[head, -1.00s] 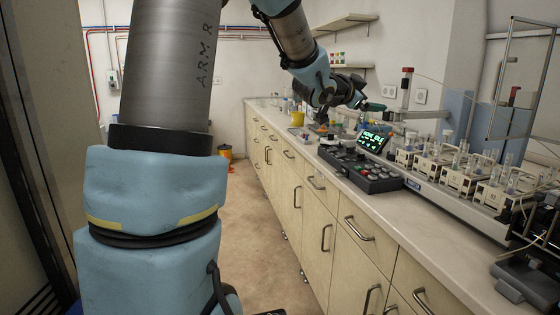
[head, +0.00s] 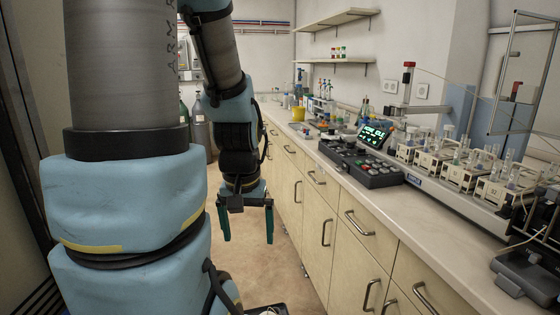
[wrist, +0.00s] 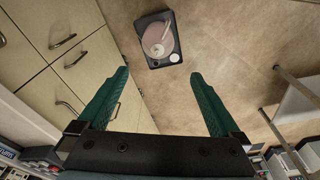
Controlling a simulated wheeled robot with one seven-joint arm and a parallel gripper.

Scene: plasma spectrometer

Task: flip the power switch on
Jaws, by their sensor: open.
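A black control box (head: 372,176) with several knobs and buttons lies on the counter, right of my gripper in the head view. A tilted display (head: 374,136) with lit green text stands at its back; the text is too small to read surely. I cannot single out the power switch or its position. My gripper (head: 247,241) has teal fingers, hangs pointing down over the floor beside the cabinets, and is well apart from the box. In the wrist view its fingers (wrist: 159,74) are spread with nothing between them.
A row of white units with glassware (head: 455,165) stands on a rail right of the box. A yellow cup (head: 298,114) and small bottles stand farther back on the counter. Cabinet fronts with handles (head: 327,232) run below the counter edge.

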